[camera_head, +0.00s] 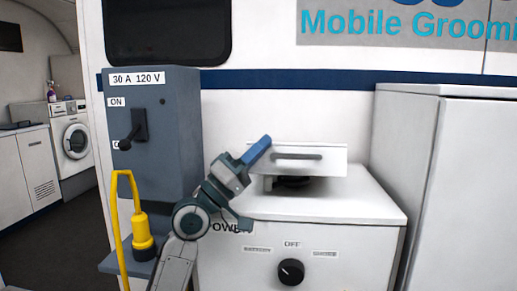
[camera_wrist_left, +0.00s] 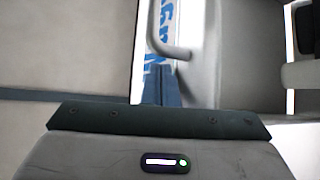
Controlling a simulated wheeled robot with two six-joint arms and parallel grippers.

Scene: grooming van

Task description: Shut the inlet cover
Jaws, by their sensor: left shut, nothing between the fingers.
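The inlet cover (camera_head: 325,162) is a white flap with a grey bar handle (camera_head: 298,156). It stands raised above the top of the white power cabinet (camera_head: 335,205), with a dark round inlet (camera_head: 291,182) partly visible beneath it. My left gripper (camera_head: 262,146) is shut and empty, its blue fingers pointing up and right at the cover's left edge. I cannot tell whether they touch. In the left wrist view the fingers (camera_wrist_left: 170,92) are close beside the cover (camera_wrist_left: 205,55) and its handle (camera_wrist_left: 182,52). My right gripper is not in view.
A grey switch box (camera_head: 155,130) with a black lever is on the left, above a yellow plug and cable (camera_head: 143,235). A black knob (camera_head: 291,272) is on the cabinet front. A tall white cabinet (camera_head: 455,180) stands close on the right. The cabinet top's right side is clear.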

